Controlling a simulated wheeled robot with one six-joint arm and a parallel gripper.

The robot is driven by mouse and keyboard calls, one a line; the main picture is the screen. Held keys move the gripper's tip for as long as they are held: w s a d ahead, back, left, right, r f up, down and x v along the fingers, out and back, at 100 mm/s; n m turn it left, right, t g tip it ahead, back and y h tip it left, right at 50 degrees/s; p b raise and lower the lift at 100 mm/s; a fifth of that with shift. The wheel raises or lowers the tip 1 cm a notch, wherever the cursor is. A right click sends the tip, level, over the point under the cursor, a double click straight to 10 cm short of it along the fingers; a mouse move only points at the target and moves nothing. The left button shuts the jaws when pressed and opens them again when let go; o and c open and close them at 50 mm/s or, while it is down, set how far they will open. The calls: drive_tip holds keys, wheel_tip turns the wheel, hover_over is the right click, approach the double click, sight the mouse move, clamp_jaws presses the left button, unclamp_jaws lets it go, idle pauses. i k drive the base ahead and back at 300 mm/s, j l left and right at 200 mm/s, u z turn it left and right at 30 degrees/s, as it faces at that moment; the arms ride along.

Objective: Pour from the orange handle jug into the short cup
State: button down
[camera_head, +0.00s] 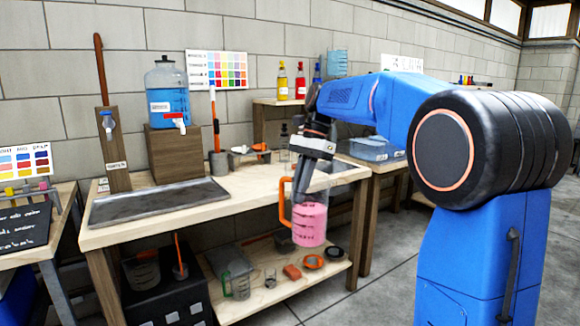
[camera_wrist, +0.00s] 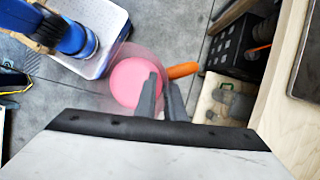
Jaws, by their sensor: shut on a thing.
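The orange handle jug (camera_head: 310,222) is clear, with pink liquid in its lower part and an orange handle (camera_head: 283,205) on its left side. It hangs upright in the air in front of the workbench. My gripper (camera_head: 308,165) is above it and shut on it; the exact grip point is hard to make out. In the wrist view my two dark fingers (camera_wrist: 168,92) meet the jug beside its orange handle (camera_wrist: 183,70), and the pink liquid (camera_wrist: 133,80) shows from above. A small clear cup (camera_head: 270,278) on the lower shelf may be the short cup; I cannot be sure.
The workbench (camera_head: 245,210) holds a dark tray (camera_head: 160,203), a blue water dispenser (camera_head: 167,92) on a wooden block and a grey pot (camera_head: 218,163). The lower shelf holds a green-handled jug (camera_head: 238,286) and an orange ring (camera_head: 313,262). Bench space right of the tray is fairly clear.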

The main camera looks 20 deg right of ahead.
sight(290, 168)
drive_tip(key=i, duration=1.95)
drive_tip(key=k+l, duration=0.35)
drive_tip(key=l, duration=0.2)
